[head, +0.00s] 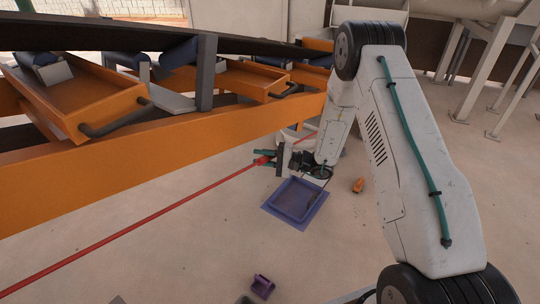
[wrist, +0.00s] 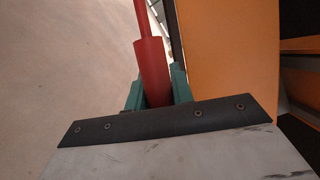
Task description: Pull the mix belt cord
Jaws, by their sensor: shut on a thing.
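The mix belt cord (head: 150,218) is a thin red line running along the orange conveyor frame, from the lower left up to my gripper. My gripper (head: 265,160) has green fingers and is shut on the cord beside the frame. In the wrist view, a thicker red sleeve (wrist: 152,72) on the cord sits between the two green fingers of my gripper (wrist: 157,90). The cord goes on upward from the sleeve there. Part of the sleeve is hidden behind the dark plate of my gripper.
The orange conveyor frame (head: 150,160) with its rollers and dark belt stands close at the left. A blue-purple tray (head: 272,212) lies on the floor below my gripper. The floor at lower left is mostly clear.

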